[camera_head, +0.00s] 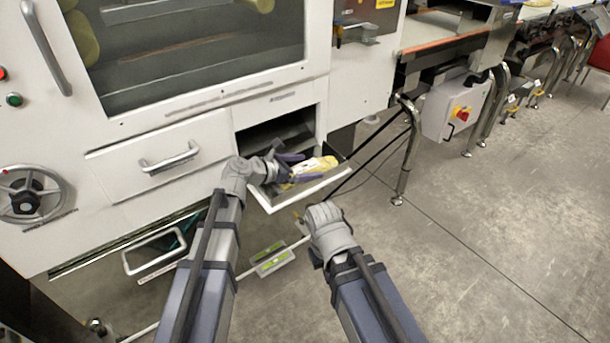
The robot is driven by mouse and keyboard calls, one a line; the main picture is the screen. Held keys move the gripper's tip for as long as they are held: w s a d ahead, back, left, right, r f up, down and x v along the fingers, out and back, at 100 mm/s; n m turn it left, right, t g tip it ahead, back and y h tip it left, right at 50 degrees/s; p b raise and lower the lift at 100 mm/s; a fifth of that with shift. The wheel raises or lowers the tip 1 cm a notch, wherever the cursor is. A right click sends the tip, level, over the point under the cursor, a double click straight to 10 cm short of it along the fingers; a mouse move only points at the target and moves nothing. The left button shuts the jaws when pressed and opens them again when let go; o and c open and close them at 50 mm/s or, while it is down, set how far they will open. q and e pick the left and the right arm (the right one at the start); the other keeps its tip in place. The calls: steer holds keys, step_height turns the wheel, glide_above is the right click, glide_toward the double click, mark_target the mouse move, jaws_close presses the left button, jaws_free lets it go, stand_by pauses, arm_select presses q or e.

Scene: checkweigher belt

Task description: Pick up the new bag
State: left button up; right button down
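A yellow and white bag (316,165) lies on the pale sloping tray (326,184) that sticks out below the machine's dark opening. My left gripper (291,168) is at the tray, at the bag's left end. Its two purplish fingers are spread apart, one on the far side of the bag and one on the near side. I cannot tell whether they touch it. My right gripper (303,222) is low in front of the tray, apart from the bag. My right wrist mostly hides its fingers.
The white machine has a closed drawer (145,153) and a handwheel (24,196) at left. A metal leg (406,160) stands right of the tray. A plate with green labels (271,260) is low between my arms. The floor at right is clear.

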arm_select(q)
jaws_close()
stand_by(0.6)
